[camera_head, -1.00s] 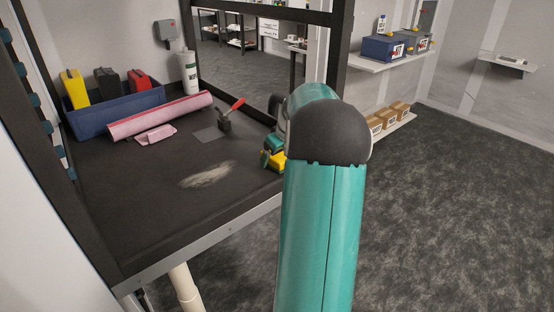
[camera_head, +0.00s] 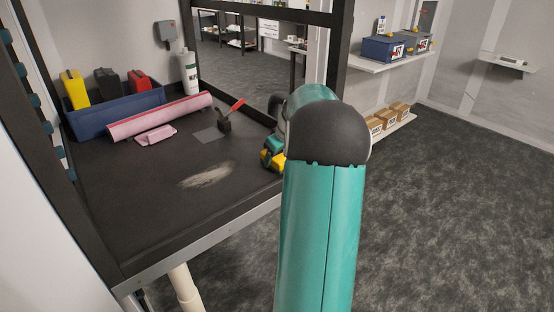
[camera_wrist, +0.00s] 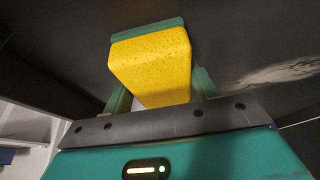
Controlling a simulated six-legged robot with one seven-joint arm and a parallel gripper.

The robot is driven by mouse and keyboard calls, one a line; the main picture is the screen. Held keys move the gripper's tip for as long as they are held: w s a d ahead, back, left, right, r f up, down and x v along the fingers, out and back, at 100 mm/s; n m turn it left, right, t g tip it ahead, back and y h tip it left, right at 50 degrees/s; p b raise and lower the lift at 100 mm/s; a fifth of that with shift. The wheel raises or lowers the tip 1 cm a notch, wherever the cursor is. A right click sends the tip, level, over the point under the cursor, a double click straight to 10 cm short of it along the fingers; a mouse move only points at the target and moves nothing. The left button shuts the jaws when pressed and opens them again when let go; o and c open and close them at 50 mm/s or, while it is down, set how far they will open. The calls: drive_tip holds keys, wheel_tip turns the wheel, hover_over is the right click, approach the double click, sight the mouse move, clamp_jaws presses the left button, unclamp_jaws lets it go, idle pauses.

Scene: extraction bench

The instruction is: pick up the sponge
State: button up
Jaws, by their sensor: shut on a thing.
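The sponge (camera_wrist: 152,68) is a yellow block with a dark green layer along its far side. In the wrist view it sits between the two green fingers of my gripper (camera_wrist: 160,88), which is shut on it. In the head view the yellow of the sponge (camera_head: 266,156) shows beside my green gripper (camera_head: 273,148), near the bench's right edge. My arm hides part of both. I cannot tell whether the sponge touches the bench top.
The dark bench (camera_head: 130,215) has a pale smudge (camera_head: 207,176). A brush with a red handle (camera_head: 227,118), a pink roll (camera_head: 160,116), a pink cloth (camera_head: 156,135), a blue bin (camera_head: 90,122) and a white bottle (camera_head: 188,74) stand farther back. The bench's front left is clear.

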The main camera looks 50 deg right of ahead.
drive_tip(key=shift+r, duration=0.7)
drive_tip(key=r, duration=0.3)
drive_tip(key=shift+s+a, duration=0.15)
drive_tip(key=shift+a, duration=0.1)
drive_tip(key=s+a+r, duration=0.7)
drive_tip(key=a+r, duration=0.2)
drive_tip(key=a, duration=0.2)
drive_tip(key=shift+a, duration=0.25)
